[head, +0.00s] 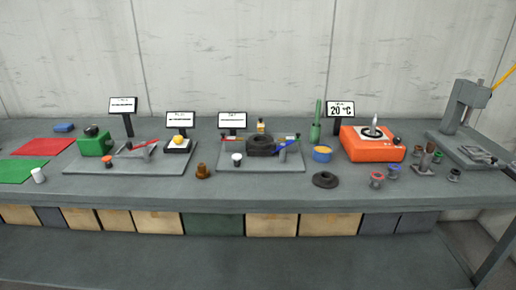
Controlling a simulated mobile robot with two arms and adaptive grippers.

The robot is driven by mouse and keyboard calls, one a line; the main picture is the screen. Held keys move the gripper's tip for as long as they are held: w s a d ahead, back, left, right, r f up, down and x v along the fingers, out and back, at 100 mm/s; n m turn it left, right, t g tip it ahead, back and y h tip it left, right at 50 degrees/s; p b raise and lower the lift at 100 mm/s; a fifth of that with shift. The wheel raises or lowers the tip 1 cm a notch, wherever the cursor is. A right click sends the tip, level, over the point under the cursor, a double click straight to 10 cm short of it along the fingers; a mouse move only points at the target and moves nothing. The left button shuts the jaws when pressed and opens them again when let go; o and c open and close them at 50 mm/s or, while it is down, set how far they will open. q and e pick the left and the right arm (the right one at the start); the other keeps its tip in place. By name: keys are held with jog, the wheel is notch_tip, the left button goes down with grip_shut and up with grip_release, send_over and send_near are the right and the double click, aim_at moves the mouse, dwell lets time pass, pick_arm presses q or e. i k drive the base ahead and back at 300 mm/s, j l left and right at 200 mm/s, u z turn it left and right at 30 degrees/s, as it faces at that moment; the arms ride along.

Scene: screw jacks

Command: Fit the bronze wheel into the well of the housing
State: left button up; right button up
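A small brown, bronze-coloured stepped piece (203,171) stands upright on the bench between the two grey boards; it looks like the bronze wheel. A dark, round, thick block (261,147) sits on the right-hand board (235,163) and may be the housing. Its well cannot be made out from here. The bronze piece is apart from it, to its left and nearer the front edge. A small yellow-gold piece (180,140) rests on a black-and-white stand on the left-hand board. Neither of my grippers is in view.
A flat black ring (325,180) lies near the front edge. A green block (95,143) is left. Bare bench (270,190) runs along the front.

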aim_at(255, 150)
jog(key=i+j+z, duration=0.2)
jog(key=j, duration=0.2)
jog(key=j+z, duration=0.15)
jog(key=j, duration=0.25)
jog(key=i+j+z, duration=0.2)
jog(key=j, duration=0.2)
jog(key=k, duration=0.1)
